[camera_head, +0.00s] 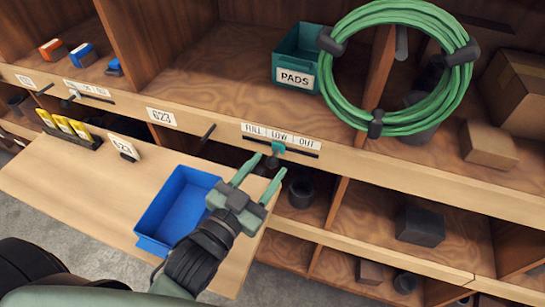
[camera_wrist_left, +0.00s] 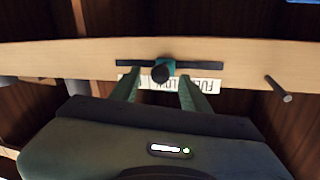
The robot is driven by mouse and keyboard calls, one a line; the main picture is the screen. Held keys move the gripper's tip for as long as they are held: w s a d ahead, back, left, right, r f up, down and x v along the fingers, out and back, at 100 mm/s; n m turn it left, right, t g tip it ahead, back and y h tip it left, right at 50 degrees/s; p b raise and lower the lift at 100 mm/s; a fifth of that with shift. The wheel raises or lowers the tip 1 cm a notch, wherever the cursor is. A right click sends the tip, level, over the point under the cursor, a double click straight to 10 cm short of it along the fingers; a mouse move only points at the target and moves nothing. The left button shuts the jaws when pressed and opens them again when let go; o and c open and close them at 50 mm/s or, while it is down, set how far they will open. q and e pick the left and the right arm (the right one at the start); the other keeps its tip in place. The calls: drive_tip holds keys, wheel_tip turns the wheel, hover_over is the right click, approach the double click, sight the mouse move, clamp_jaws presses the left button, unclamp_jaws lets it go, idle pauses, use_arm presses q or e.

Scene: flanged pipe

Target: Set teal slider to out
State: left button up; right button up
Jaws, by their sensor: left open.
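The teal slider (camera_head: 278,148) sits near the middle of its dark slot on the shelf's front rail, below the LOW part of the label strip (camera_head: 281,137) reading FULL, LOW, OUT. In the left wrist view, the teal slider (camera_wrist_left: 170,67) has a round black knob (camera_wrist_left: 160,74) facing me. My left gripper (camera_head: 271,164) is open in front of the rail, its green fingers pointing at the slider. In that wrist view, the left gripper (camera_wrist_left: 160,80) has one finger on each side of the knob; I cannot tell whether they touch it. My right gripper is out of view.
A coiled green hose (camera_head: 462,85) hangs at upper right, and a teal PADS bin (camera_head: 296,58) stands on the shelf. A dark peg (camera_head: 207,133) juts from the rail left of the slot.

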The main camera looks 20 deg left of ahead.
sight(274, 157)
use_arm(q)
drive_tip(key=x, duration=0.3)
clamp_jaws()
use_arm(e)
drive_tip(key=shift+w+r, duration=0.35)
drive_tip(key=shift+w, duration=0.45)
use_arm(q)
drive_tip(key=shift+f, duration=0.1)
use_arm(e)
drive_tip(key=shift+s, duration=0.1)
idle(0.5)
